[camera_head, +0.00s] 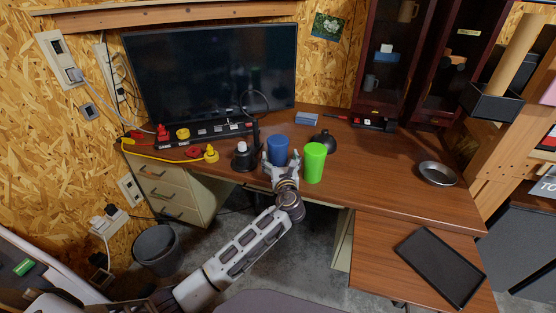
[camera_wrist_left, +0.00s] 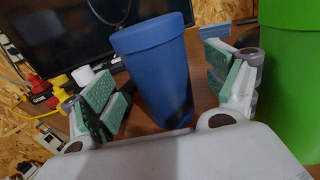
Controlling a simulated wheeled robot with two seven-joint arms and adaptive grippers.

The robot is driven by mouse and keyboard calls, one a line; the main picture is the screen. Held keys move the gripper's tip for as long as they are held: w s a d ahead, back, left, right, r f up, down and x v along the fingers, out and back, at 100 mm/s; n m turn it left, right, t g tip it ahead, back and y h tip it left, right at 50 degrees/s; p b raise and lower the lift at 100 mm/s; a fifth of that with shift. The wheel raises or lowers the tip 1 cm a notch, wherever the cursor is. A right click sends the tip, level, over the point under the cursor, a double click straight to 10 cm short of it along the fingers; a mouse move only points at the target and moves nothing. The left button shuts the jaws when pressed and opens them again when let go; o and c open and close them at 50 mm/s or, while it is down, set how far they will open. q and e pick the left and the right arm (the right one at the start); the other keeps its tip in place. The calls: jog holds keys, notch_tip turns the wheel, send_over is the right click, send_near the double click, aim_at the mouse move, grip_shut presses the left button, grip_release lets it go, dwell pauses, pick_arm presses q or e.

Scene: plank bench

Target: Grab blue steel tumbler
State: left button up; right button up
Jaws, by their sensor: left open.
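The blue steel tumbler (camera_head: 277,149) stands upright near the front edge of the brown desk in the head view. My left gripper (camera_head: 281,163) is open at the tumbler's near side, with its arm reaching up from below. In the left wrist view the blue tumbler (camera_wrist_left: 158,72) stands between the two green-padded fingers of the left gripper (camera_wrist_left: 166,95). I see a gap on each side, wider on the right. The tumbler's lower part is hidden behind the gripper in the head view. My right gripper is in neither view.
A bright green tumbler (camera_head: 314,162) stands just right of my left gripper. A monitor (camera_head: 213,80) stands at the back.

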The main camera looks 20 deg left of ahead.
pick_arm(q)
jog(key=b+x, duration=0.1)
jog(key=x, duration=0.2)
jog(key=shift+w+a, duration=0.2)
jog(key=shift+w, duration=0.1)
jog(key=shift+w+a, duration=0.15)
jog(key=shift+w, duration=0.15)
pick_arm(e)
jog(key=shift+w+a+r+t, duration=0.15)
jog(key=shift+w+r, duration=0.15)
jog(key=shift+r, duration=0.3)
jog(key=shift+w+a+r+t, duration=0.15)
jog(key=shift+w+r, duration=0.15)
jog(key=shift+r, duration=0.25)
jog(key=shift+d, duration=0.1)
pick_arm(q)
jog(key=c, duration=1.1)
jog(key=shift+c, duration=0.7)
jog(key=shift+r, duration=0.2)
